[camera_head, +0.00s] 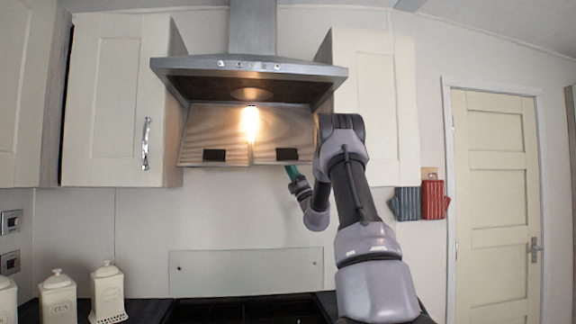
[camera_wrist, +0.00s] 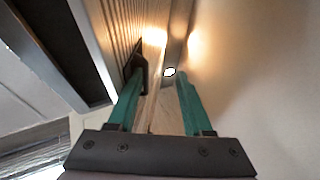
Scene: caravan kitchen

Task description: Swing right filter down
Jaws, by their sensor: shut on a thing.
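The right filter (camera_head: 284,132) is a ribbed metal panel with a black handle (camera_head: 287,154). In the head view it shows face-on below the hood, its lower edge level with the left filter's. My gripper (camera_head: 292,172) is at its lower edge, just under the handle. In the wrist view my gripper's teal fingers (camera_wrist: 158,88) stand on either side of the panel's edge, shut on it. The black handle (camera_wrist: 137,60) is beside the left fingertip, and the ribbed face (camera_wrist: 112,35) rises to the left. My forearm hides the filter's right side in part.
The left filter (camera_head: 213,130) hangs beside it. The steel hood (camera_head: 250,67) is above, with a lit lamp. Cream cupboards (camera_head: 115,100) flank the hood. A dark hob (camera_head: 245,310) lies below, with canisters (camera_head: 107,290) at left. Oven mitts (camera_head: 433,199) hang at right.

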